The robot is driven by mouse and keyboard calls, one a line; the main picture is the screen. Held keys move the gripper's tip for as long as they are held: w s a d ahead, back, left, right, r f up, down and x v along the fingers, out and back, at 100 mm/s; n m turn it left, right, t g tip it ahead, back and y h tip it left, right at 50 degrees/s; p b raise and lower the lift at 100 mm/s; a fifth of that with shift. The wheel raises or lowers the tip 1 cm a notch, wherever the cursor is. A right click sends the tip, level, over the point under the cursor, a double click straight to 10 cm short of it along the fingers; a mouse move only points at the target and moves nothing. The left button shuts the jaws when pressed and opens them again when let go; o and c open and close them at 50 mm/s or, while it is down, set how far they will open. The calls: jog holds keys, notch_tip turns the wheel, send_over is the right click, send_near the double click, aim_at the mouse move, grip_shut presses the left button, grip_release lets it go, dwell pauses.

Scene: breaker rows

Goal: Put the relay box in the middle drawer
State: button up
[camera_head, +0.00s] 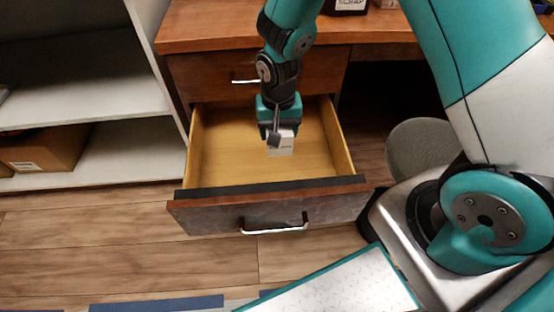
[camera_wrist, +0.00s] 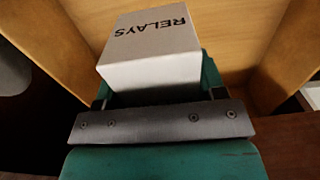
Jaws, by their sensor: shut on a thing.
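The relay box (camera_head: 282,146) is a small white box, held at the end of my gripper (camera_head: 275,132) inside the outline of the open drawer. In the wrist view the relay box (camera_wrist: 150,45) shows the word RELAYS on one face. My gripper (camera_wrist: 155,110) is shut on it. The open drawer (camera_head: 205,150) has light wooden walls, a dark front and a silver handle (camera_head: 273,229). It is pulled out below another drawer that is shut (camera_head: 215,78). I cannot tell whether the box touches the drawer floor. The rest of the drawer floor looks empty.
A white shelf unit (camera_head: 120,140) with a cardboard box (camera_head: 45,148) stands at the left. The wooden desk top (camera_head: 215,25) is above the drawers. A grey round seat (camera_head: 422,148) is at the right, near my base.

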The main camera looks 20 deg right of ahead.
notch_tip(320, 180, down, 11)
jog(key=b, duration=0.3)
jog(key=shift+f, duration=0.1)
jog(key=shift+f, duration=0.15)
jog(key=o, duration=1)
jog(key=shift+o, duration=0.2)
